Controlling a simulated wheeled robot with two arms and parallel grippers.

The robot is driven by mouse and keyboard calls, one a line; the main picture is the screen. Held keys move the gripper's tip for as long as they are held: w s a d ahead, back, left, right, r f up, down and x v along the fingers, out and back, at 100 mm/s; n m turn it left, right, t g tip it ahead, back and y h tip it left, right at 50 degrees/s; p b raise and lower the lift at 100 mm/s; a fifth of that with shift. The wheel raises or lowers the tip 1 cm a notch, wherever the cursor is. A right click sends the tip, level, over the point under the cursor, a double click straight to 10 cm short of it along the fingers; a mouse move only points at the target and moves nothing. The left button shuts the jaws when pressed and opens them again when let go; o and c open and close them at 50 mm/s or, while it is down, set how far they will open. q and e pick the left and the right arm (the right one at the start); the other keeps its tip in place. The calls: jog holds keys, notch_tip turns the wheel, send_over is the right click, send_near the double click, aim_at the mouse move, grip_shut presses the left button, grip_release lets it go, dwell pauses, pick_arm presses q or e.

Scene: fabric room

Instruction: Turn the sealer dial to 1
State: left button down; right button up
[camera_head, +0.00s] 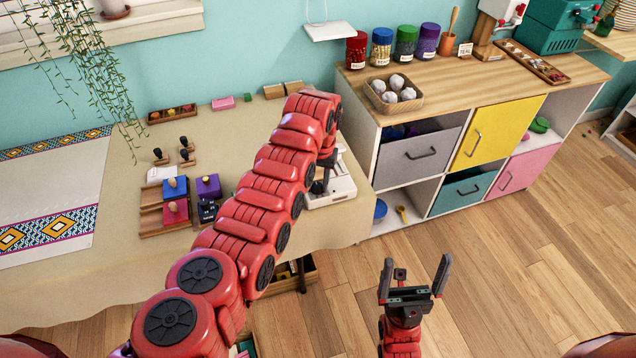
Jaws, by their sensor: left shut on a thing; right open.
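The sealer (343,188) is a white device at the right edge of the cloth-covered table, partly covered by my red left arm. My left gripper (319,186) points down at the sealer's top and is shut on a small part there, which I take to be the dial. The fingers and arm hide the dial, so its setting cannot be read. My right gripper (415,268) is open and empty, pointing up over the wooden floor, well apart from the table and the sealer.
The table (120,268) holds stamps, colored blocks on a wooden tray (163,234) and a patterned runner (60,195). A cabinet (447,92) with jars and a basket (375,102) stands right of the sealer. The floor (500,250) in front is clear.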

aim_at(320, 186)
dwell(0.4)
pick_arm(q)
jog(key=c, duration=0.5)
grip_release()
jog(key=shift+c, duration=0.2)
jog(key=shift+r, duration=0.1)
notch_tip(320, 186, up, 17)
jog(key=shift+s+d+r, duration=0.15)
jog(key=shift+d, duration=0.2)
